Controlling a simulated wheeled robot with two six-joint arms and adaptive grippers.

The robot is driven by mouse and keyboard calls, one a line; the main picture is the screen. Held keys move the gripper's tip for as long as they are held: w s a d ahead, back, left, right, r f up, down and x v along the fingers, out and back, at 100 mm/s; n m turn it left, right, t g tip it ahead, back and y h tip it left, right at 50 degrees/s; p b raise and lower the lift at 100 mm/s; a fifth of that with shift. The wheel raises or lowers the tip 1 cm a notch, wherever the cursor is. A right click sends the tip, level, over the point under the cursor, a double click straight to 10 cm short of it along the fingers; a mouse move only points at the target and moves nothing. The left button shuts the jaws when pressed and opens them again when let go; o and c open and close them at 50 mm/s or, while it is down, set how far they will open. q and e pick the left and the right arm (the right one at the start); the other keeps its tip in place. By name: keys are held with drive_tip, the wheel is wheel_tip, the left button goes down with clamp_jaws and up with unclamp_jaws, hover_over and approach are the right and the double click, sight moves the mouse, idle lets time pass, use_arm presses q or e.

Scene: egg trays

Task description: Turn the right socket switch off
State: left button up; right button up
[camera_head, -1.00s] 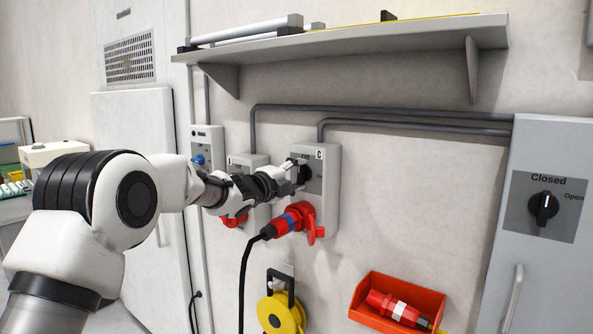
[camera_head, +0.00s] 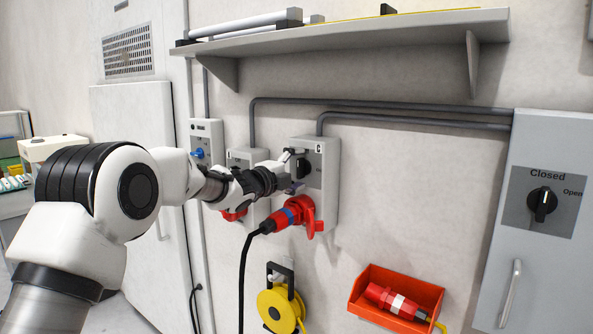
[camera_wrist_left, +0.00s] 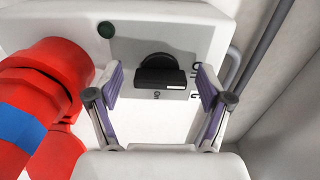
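The right socket box (camera_head: 329,180) is a grey wall unit with a black rotary switch (camera_head: 304,167) on its front. A red plug (camera_head: 290,215) with a blue band sits in its socket below. My left gripper (camera_head: 292,183) is at the front of this box, close to the switch. In the left wrist view, the switch (camera_wrist_left: 160,76) lies between the spread fingers of my left gripper (camera_wrist_left: 160,84), with a gap on each side. Its handle lies crosswise in that view; small marks beside it are hard to read. My right gripper is out of view.
Another socket box (camera_head: 241,158) stands just left, partly behind my arm, with a smaller box (camera_head: 206,140) beyond it. A shelf (camera_head: 350,42) is above.

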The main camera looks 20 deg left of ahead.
use_arm(q)
drive_tip(key=shift+s, duration=0.1)
drive_tip(key=v, duration=1.2)
drive_tip(key=shift+r, duration=0.1)
